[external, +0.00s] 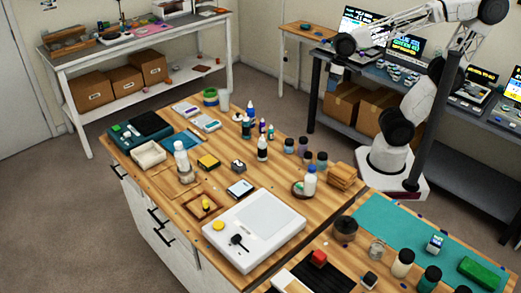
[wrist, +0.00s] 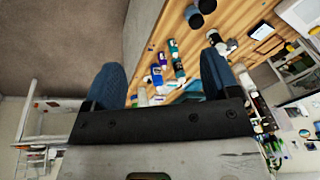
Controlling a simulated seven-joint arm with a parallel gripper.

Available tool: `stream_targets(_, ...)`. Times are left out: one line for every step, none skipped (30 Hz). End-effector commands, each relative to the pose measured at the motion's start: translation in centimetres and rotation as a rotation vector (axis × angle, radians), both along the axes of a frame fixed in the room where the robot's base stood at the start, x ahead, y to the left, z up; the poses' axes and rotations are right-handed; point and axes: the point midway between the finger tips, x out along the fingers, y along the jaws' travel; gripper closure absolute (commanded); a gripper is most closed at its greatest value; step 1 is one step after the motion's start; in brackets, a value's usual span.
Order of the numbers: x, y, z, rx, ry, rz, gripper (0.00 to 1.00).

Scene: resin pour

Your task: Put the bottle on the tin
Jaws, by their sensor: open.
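Several bottles stand on the wooden table, and I cannot tell which one the task means. A white bottle with a blue cap (external: 310,180) stands upright by a small round dish (external: 298,189) right of the middle. A white bottle (external: 181,158) stands on a wooden board at the left. A dark bottle with a white top (external: 262,149) stands in the middle. A dark round container (external: 345,228) at the front right may be the tin; this is unclear. My gripper (external: 335,78) is high above the table's back right. In the wrist view, its blue fingers (wrist: 160,82) are apart and empty.
A white scale-like device (external: 256,231) fills the front middle. Jars (external: 303,146) and wooden blocks (external: 342,175) stand at the right. A teal mat (external: 385,222) with more jars lies at front right. A side bench with lit screens (external: 404,46) stands behind my arm.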

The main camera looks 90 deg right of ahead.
Motion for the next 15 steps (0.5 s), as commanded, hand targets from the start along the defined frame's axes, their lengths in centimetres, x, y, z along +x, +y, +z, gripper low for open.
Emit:
stream_targets(-1.3, -0.5, -0.3, -0.029, -0.008, 0.029, 0.19)
stream_targets(-1.9, -0.7, -0.5, -0.047, -0.012, 0.045, 0.19)
stream_targets(-2.7, -1.1, -0.7, -0.067, -0.015, 0.067, 0.19)
stream_targets(-3.3, -1.3, -0.8, -0.083, -0.019, 0.081, 0.19)
stream_targets(-3.7, -1.5, -1.0, -0.095, -0.021, 0.093, 0.19)
stream_targets(-4.3, -1.7, -1.2, -0.111, -0.022, 0.110, 0.19)
stream_targets(-4.6, -1.9, -1.3, -0.122, -0.025, 0.119, 0.19)
stream_targets(-4.9, -2.0, -1.3, -0.130, -0.026, 0.128, 0.19)
stream_targets(-5.2, -2.1, -1.5, -0.139, -0.027, 0.138, 0.19)
stream_targets(-5.4, -2.2, -1.6, -0.146, -0.027, 0.143, 0.19)
stream_targets(-5.5, -2.3, -1.6, -0.150, -0.027, 0.148, 0.19)
stream_targets(-5.7, -2.3, -1.7, -0.154, -0.027, 0.152, 0.19)
stream_targets(-5.7, -2.4, -1.7, -0.156, -0.028, 0.153, 0.19)
stream_targets(-5.8, -2.4, -1.7, -0.156, -0.028, 0.154, 0.19)
stream_targets(-5.8, -2.4, -1.7, -0.158, -0.028, 0.155, 0.19)
